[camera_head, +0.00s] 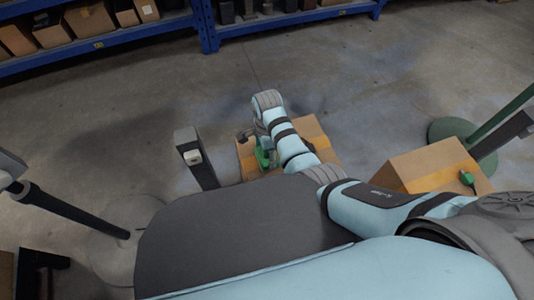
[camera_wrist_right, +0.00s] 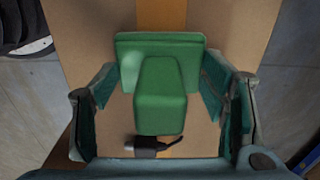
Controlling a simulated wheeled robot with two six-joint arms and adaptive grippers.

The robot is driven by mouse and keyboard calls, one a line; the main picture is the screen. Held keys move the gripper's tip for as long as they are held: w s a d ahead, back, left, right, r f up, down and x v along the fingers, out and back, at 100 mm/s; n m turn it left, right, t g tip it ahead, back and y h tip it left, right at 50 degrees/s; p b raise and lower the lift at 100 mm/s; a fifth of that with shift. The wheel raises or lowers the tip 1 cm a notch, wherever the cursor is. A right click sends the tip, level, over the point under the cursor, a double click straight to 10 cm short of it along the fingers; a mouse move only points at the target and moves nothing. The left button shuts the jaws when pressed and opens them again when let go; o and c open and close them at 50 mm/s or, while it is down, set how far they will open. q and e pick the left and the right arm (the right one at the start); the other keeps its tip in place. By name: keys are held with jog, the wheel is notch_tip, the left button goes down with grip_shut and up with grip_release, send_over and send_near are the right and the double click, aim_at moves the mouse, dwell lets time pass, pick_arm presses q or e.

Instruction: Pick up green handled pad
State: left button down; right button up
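The green handled pad (camera_wrist_right: 160,92) lies on a cardboard box in the right wrist view, with a flat plate at the back and a raised block handle towards me. My right gripper (camera_wrist_right: 160,80) is open, with one teal finger on each side of the handle and visible gaps between fingers and handle. In the head view the pad (camera_head: 263,157) shows as a small green patch beside my right gripper (camera_head: 255,141), partly hidden by my arm. My left gripper is not in view.
The pad's cardboard box (camera_head: 312,132) stands partly behind my right arm. A small black part with a cable (camera_wrist_right: 149,145) lies below the handle. Another box (camera_head: 415,168) with a green item (camera_head: 467,178) stands right. A dark post (camera_head: 195,158) stands left of the pad's box. Blue shelves (camera_head: 208,28) line the back.

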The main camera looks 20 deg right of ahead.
jog(key=shift+c, duration=1.2)
